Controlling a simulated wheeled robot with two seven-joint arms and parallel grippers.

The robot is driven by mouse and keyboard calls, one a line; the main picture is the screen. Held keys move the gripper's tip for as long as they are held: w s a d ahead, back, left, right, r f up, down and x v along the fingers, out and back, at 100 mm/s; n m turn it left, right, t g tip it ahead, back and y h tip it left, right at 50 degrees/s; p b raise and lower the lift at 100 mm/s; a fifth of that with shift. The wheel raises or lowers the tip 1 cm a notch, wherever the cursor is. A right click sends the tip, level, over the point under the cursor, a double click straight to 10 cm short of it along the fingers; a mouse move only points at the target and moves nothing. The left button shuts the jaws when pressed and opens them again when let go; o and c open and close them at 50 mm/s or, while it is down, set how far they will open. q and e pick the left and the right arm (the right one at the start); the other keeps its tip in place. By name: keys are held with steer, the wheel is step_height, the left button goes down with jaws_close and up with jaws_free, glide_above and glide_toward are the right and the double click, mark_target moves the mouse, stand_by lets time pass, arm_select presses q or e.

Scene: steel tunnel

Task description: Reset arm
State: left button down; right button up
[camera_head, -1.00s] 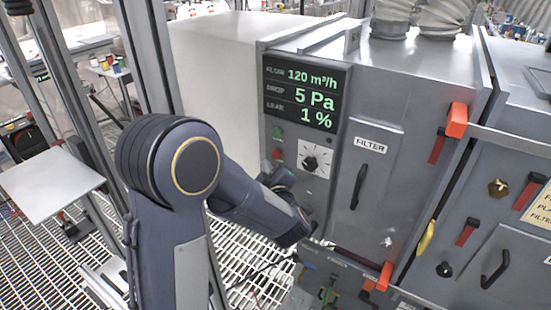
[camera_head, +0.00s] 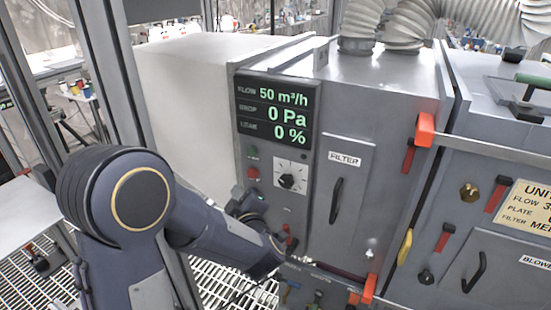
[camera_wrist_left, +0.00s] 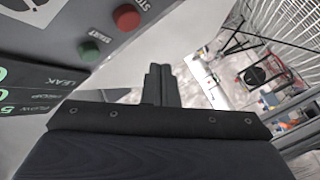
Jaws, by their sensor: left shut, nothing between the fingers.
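My left gripper (camera_wrist_left: 160,78) shows in the left wrist view with its two dark fingers together and nothing between them. It is close to the front panel of the grey filter unit, below the green START button (camera_wrist_left: 90,49) and red STOP button (camera_wrist_left: 127,17) in that picture. In the head view my left arm reaches in from the left, its forearm ending in front of the unit's lower left; the fingertips are hard to make out there. My right gripper is not in view.
The display (camera_head: 276,112) reads 50 m³/h, 0 Pa and 0 %. A dial (camera_head: 290,176) sits below it, beside the FILTER door (camera_head: 350,185) with its black handle. Orange clamps (camera_head: 425,130) flank the door. Metal posts (camera_head: 110,80) stand at left above a grating floor.

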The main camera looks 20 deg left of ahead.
arm_select(q)
steer(key=s+d+r+m+h, duration=0.2)
steer(key=s+d+m+h, duration=0.6)
steer(key=h, duration=0.6)
steer(key=s+d+f+m+g, duration=0.1)
steer(key=s+f+m+g, duration=0.1)
steer(key=s, duration=0.7)
steer(key=s+d+f+m+g+h, duration=0.1)
steer(key=s+f+m+g, duration=0.2)
steer(key=s, duration=0.6)
steer(key=m+g, duration=0.2)
steer(key=m, duration=0.1)
steer(key=shift+d, duration=0.3)
